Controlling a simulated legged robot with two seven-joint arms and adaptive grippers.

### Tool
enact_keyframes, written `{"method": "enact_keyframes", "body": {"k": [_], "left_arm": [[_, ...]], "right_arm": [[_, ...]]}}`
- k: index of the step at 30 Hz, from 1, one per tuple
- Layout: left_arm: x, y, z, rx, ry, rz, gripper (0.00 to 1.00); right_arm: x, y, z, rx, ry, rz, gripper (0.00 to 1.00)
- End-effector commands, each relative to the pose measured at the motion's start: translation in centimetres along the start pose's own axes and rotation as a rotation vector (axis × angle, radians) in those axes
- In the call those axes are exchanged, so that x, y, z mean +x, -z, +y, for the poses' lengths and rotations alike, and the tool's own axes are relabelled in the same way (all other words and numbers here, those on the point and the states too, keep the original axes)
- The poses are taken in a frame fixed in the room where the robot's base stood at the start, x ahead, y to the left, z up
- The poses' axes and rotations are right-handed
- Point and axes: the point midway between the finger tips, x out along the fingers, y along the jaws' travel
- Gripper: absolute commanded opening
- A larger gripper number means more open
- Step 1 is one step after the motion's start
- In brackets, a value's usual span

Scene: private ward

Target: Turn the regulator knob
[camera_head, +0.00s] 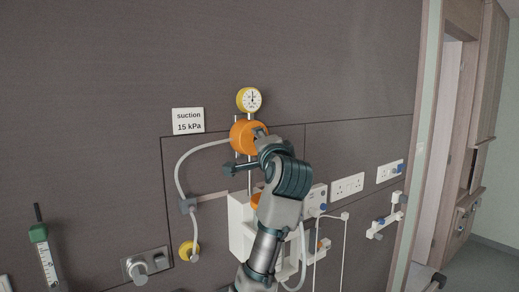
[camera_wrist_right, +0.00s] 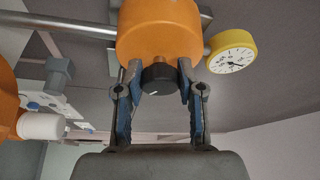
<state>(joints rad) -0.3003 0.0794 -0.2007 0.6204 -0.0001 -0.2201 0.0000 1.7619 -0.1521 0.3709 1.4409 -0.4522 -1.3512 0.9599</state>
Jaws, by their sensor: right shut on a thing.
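The orange regulator (camera_head: 243,136) is mounted on the wall below a yellow-rimmed gauge (camera_head: 251,99). In the right wrist view, the black regulator knob (camera_wrist_right: 158,78) projects from the orange body (camera_wrist_right: 160,28) and carries a small white mark. My right gripper (camera_wrist_right: 159,74) has one finger on each side of the knob and is shut on it. In the head view, my right gripper (camera_head: 252,157) covers the knob. The gauge also shows in the wrist view (camera_wrist_right: 232,56), its dial facing the camera. My left gripper is out of view.
A sign (camera_head: 188,121) reads "suction 15 kPa". A grey hose (camera_head: 180,172) loops left from the regulator. A white canister unit (camera_head: 238,225) sits below, partly behind my right arm. Wall sockets (camera_head: 347,187) lie to the right, and a flowmeter (camera_head: 44,255) stands at lower left.

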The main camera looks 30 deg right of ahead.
Motion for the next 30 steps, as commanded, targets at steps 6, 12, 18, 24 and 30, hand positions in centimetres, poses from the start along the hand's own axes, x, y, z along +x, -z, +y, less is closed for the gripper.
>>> {"method": "enact_keyframes", "body": {"k": [6, 12, 18, 24, 30], "left_arm": [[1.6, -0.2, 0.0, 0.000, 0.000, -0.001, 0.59], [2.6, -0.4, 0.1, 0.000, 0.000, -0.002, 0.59], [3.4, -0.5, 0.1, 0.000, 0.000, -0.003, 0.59], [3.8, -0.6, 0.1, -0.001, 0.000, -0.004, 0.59], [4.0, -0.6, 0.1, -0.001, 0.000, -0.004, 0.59]], "right_arm": [[0.4, -0.3, 1.3, -0.190, 0.058, -0.008, 0.03], [0.5, -0.3, 1.3, -0.365, 0.131, -0.009, 0.03], [0.5, -0.3, 1.3, -0.530, 0.200, -0.011, 0.03], [0.5, -0.2, 1.2, -0.662, 0.258, -0.013, 0.03], [0.5, -0.2, 1.1, -0.753, 0.297, -0.013, 0.03]]}}
